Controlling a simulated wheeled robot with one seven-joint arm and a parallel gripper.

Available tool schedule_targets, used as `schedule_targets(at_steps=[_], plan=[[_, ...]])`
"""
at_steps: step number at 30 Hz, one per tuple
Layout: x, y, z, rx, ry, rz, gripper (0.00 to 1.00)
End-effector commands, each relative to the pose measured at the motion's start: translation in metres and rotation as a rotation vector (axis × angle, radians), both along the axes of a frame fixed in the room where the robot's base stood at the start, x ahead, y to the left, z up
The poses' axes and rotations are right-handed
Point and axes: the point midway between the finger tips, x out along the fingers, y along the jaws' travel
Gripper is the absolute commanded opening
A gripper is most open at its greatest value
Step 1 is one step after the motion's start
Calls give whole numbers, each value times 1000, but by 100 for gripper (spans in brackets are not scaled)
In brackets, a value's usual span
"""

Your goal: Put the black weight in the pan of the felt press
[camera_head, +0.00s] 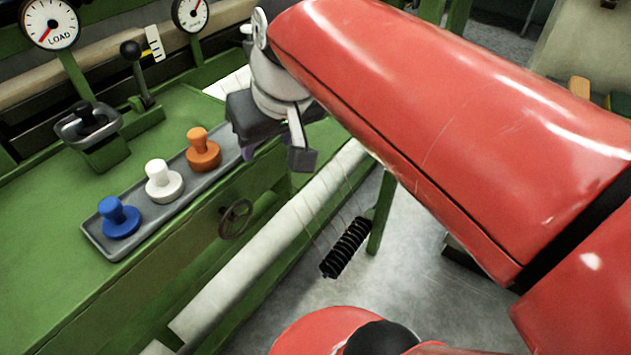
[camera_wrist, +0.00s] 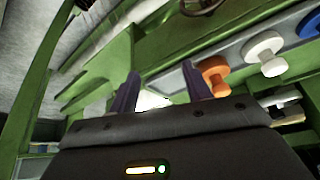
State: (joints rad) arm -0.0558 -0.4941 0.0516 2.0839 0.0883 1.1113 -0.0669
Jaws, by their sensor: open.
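The black weight (camera_head: 86,116) stands upright in the square grey pan (camera_head: 68,132), on a green bracket of the felt press at the left of the head view. It has a knob on a round base. My gripper (camera_head: 300,158) is apart from it, to the right, past the orange end of the weight tray. In the wrist view my gripper (camera_wrist: 162,92) shows two purple-tipped fingers spread apart with nothing between them.
A long grey tray (camera_head: 110,247) holds a blue weight (camera_head: 118,218), a white weight (camera_head: 163,182) and an orange weight (camera_head: 202,150). A black-knobbed lever (camera_head: 138,75) and the LOAD dial (camera_head: 50,23) stand behind the pan. A handwheel (camera_head: 236,219) is on the press front.

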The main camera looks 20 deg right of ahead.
Motion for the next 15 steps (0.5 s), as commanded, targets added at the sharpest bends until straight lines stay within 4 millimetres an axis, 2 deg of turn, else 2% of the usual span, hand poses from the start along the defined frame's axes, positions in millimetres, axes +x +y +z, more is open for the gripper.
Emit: schedule_targets(at_steps=[1, 3, 6, 9, 15], plan=[[-19, -15, -22, -8, -12, -45, 49], [-37, -29, -48, -18, -28, -90, 49], [-56, -42, -77, -26, -43, -133, 49], [-67, -49, -93, -30, -51, -156, 49], [-70, -51, -99, -31, -53, -163, 49]])
